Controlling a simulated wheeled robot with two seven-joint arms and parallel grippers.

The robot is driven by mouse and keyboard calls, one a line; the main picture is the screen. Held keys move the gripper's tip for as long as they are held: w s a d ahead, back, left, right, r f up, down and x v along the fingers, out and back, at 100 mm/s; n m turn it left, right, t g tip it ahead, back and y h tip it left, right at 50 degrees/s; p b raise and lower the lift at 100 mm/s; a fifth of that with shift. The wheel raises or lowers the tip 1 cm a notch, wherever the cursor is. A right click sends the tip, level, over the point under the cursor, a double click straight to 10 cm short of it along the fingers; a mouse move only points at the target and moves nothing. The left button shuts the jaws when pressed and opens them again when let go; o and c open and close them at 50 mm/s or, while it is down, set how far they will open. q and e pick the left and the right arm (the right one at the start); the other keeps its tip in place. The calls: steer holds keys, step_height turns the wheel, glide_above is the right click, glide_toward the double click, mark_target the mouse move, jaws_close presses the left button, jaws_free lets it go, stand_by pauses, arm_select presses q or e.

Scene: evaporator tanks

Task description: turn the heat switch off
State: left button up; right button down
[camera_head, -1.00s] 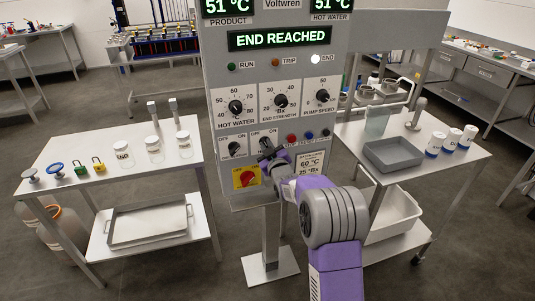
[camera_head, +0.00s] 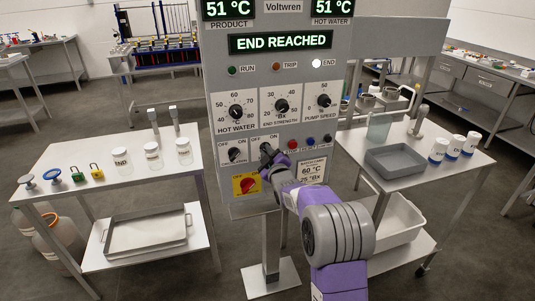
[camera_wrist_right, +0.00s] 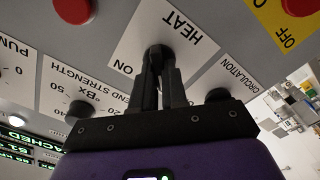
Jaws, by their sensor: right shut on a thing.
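The heat switch (camera_wrist_right: 157,51) is a small black knob on a white plate labelled HEAT with an ON mark, seen upside down in the right wrist view. My right gripper (camera_wrist_right: 160,68) is shut on it, one dark finger on each side. In the head view my right gripper (camera_head: 267,156) is at the right of two lower switches on the grey control panel and hides most of that switch. Its OFF mark is hidden in the wrist view, so the knob's exact setting is hard to tell. My left gripper is not in view.
The circulation switch (camera_head: 236,155) is just left of my gripper, and a red knob on a yellow plate (camera_head: 247,185) is below. Coloured push buttons (camera_head: 309,140) are at the right. Side tables with jars (camera_head: 122,161) and a grey tray (camera_head: 394,159) flank the panel.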

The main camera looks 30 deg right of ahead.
steer(key=c, duration=1.2)
jaws_free()
steer(key=shift+o, duration=0.2)
steer(key=v, duration=0.7)
steer(key=shift+s+p, duration=0.3)
steer(key=shift+p, duration=0.05)
steer(key=shift+a, duration=0.1)
